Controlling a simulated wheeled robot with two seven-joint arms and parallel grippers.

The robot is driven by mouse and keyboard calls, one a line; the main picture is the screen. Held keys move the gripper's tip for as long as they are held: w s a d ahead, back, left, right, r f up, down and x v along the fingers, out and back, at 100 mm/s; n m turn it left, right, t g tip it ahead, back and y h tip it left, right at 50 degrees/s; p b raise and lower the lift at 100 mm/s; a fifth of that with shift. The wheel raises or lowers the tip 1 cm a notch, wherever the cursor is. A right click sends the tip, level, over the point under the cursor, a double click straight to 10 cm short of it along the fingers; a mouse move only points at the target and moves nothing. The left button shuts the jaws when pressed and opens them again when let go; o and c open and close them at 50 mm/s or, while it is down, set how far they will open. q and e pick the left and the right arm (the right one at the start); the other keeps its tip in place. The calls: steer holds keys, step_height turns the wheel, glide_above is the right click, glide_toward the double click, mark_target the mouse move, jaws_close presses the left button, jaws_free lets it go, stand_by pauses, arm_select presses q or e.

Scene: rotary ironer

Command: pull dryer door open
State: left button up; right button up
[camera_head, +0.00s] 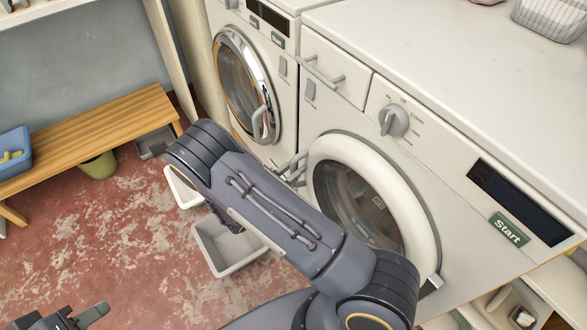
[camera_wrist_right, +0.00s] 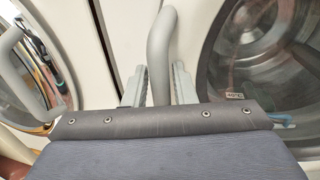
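A front-loading machine with a thick white door ring (camera_head: 402,190) and dark glass stands at the right, its round door looking closed. The labels do not show which machine is the dryer. My right arm crosses the middle of the head view, and its gripper (camera_head: 291,168) is at the left edge of this door. In the right wrist view a curved grey handle (camera_wrist_right: 161,50) stands between the two fingers of the right gripper (camera_wrist_right: 159,88). Whether both fingers press on it is unclear. My left gripper (camera_head: 78,319) is low at the left, partly cut off, away from the machines.
A second machine with a chrome-ringed door (camera_head: 240,85) stands to the left. A wooden bench (camera_head: 100,130) with a blue bin (camera_head: 14,152) is at the far left. A grey bin (camera_head: 228,248) stands on the worn red floor below my right arm.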

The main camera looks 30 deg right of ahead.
steer(key=shift+c, duration=0.4)
jaws_close()
